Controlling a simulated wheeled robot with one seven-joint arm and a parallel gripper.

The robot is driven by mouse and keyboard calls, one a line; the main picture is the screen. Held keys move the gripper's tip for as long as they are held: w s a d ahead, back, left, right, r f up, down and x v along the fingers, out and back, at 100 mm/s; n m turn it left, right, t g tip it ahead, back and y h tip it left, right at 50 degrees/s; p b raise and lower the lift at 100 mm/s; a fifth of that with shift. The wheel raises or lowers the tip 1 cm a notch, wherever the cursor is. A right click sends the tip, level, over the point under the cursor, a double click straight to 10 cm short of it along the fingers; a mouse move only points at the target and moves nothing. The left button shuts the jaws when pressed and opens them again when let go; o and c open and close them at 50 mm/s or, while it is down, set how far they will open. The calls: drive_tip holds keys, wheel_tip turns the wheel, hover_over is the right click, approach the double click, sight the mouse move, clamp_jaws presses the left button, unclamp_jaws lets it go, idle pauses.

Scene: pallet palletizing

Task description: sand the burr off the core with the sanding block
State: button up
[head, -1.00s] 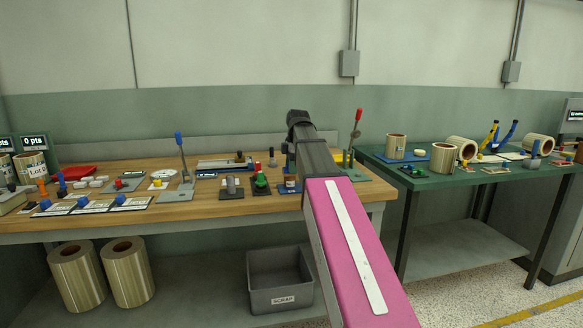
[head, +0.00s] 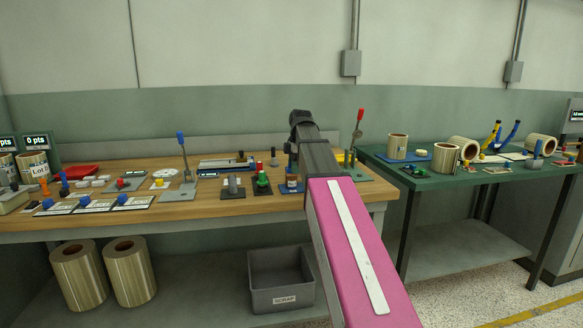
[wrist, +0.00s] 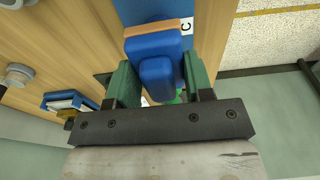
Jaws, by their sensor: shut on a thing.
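In the wrist view my gripper (wrist: 160,80) is shut on a blue sanding block (wrist: 153,46); its green fingers press the block's two sides. A tan layer shows along the block's far edge. A blue surface with a white label reading C lies beyond the block. In the head view my arm hides most of the gripper, over the right end of the wooden bench. Tan striped cores (head: 397,146) stand or lie on the green table to the right. No burr can be made out on any core at this size.
The wooden bench (head: 240,205) carries small fixtures, including a blue-handled lever (head: 182,150) and a red-handled lever (head: 358,130). A grey scrap bin (head: 282,280) and two large cores (head: 80,277) are below. A gap separates the bench from the green table (head: 440,180).

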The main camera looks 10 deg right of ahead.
drive_tip(key=shift+a+r, duration=0.1)
drive_tip(key=shift+a, duration=1.25)
drive_tip(key=shift+d, duration=1.35)
drive_tip(key=shift+a, duration=1.4)
drive_tip(key=shift+r, duration=3.4)
